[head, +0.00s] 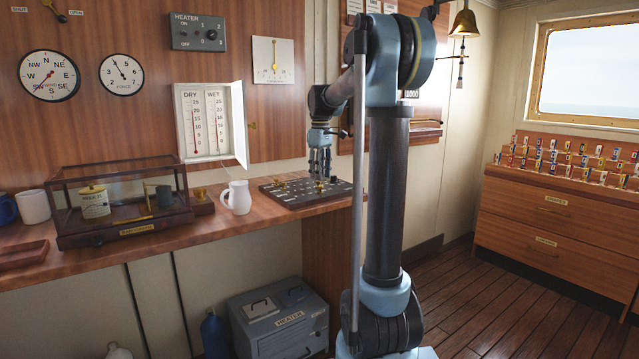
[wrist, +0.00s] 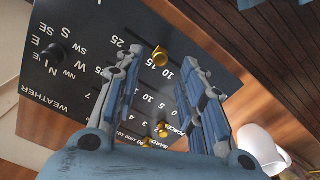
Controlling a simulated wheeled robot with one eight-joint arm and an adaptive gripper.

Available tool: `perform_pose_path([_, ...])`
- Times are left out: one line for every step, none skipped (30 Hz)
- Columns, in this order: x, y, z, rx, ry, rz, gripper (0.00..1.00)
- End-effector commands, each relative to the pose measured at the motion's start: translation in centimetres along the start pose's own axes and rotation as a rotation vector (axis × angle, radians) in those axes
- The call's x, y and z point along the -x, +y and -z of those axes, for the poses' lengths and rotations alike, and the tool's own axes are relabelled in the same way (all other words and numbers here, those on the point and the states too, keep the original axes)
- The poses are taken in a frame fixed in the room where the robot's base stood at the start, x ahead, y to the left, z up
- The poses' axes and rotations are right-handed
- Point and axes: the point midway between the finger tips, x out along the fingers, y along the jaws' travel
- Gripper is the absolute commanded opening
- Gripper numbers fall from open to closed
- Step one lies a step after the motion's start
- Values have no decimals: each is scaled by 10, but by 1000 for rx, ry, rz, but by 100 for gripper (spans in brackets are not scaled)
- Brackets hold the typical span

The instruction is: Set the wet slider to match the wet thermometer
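The wet thermometer (head: 222,122) hangs on the right side of the white wall case, next to the dry thermometer (head: 195,125). Its red column stands low on the scale; the exact level is too small to read. The dark weather board (head: 286,203) lies on the counter, with brass knobs and number scales. My gripper (head: 320,178) points down above the board. In the wrist view its fingers are spread, with a brass knob (wrist: 160,59) showing between the tips. I cannot tell whether they touch it. The fingers hide parts of the scales, and I see no wet label.
A white jug (head: 237,198) stands left of the board and shows at the lower right of the wrist view (wrist: 262,150). A glass case (head: 75,236) stands farther left. More brass knobs (wrist: 161,131) and a black knob (wrist: 54,53) are on the board.

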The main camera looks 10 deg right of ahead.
Motion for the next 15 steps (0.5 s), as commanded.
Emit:
perform_pose_path([11, 0, 0, 0, 0, 0, 37])
perform_pose_path([17, 0, 0, 0, 0, 0, 37])
perform_pose_path([24, 0, 0, 0, 0, 0, 37])
perform_pose_path([30, 0, 0, 0, 0, 0, 37])
perform_pose_path([36, 0, 0, 0, 0, 0, 37])
perform_pose_path([42, 0, 0, 0, 0, 0, 37])
perform_pose_path([47, 0, 0, 0, 0, 0, 37])
perform_pose_path([52, 0, 0, 0, 0, 0, 37])
perform_pose_path([57, 0, 0, 0, 0, 0, 37])
perform_pose_path([61, 0, 0, 0, 0, 0, 37])
perform_pose_path([64, 0, 0, 0, 0, 0, 37])
perform_pose_path([68, 0, 0, 0, 0, 0, 37])
perform_pose_path([71, 0, 0, 0, 0, 0, 37])
perform_pose_path([73, 0, 0, 0, 0, 0, 37])
perform_pose_path([75, 0, 0, 0, 0, 0, 37])
